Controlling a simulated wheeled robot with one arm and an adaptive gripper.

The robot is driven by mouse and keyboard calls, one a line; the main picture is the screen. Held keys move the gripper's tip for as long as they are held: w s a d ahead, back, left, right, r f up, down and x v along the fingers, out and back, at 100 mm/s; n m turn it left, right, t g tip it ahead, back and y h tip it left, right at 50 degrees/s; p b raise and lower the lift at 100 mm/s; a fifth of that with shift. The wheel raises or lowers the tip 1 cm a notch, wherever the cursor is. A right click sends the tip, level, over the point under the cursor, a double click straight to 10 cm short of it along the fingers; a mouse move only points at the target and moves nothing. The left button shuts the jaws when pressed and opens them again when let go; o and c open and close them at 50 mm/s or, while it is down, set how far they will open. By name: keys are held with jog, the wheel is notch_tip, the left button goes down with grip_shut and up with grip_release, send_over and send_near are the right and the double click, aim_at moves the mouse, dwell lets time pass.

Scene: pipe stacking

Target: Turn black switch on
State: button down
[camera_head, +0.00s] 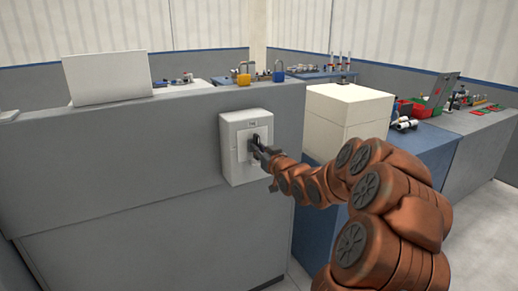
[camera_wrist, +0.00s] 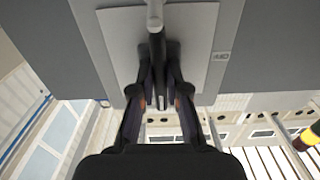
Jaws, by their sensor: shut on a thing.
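The black switch (camera_head: 252,143) sits on the front plate of a white wall box (camera_head: 232,172), which is fixed to the grey panel. My gripper (camera_head: 259,149) reaches in from the right and its fingers are at the switch. In the wrist view the black switch (camera_wrist: 157,46) stands out from the light plate (camera_wrist: 197,42). The fingers of my gripper (camera_wrist: 159,68) are shut on it, one on each side. The fingers partly hide the switch in both views, and I cannot tell its on or off position.
The grey panel (camera_head: 110,190) stands around the box. A white block (camera_head: 345,105) stands right of the box, near my arm. Tables with red and green bins (camera_head: 425,107) are further right.

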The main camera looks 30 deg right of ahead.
jog(key=shift+f, duration=0.15)
jog(key=c, duration=1.2)
grip_release()
jog(key=shift+s, duration=0.1)
jog(key=shift+s+a, duration=0.2)
jog(key=shift+s, duration=1.75)
jog(key=shift+s+a, duration=0.15)
jog(key=shift+s, duration=1.85)
jog(key=shift+s+a, duration=0.2)
jog(key=shift+s, duration=1.75)
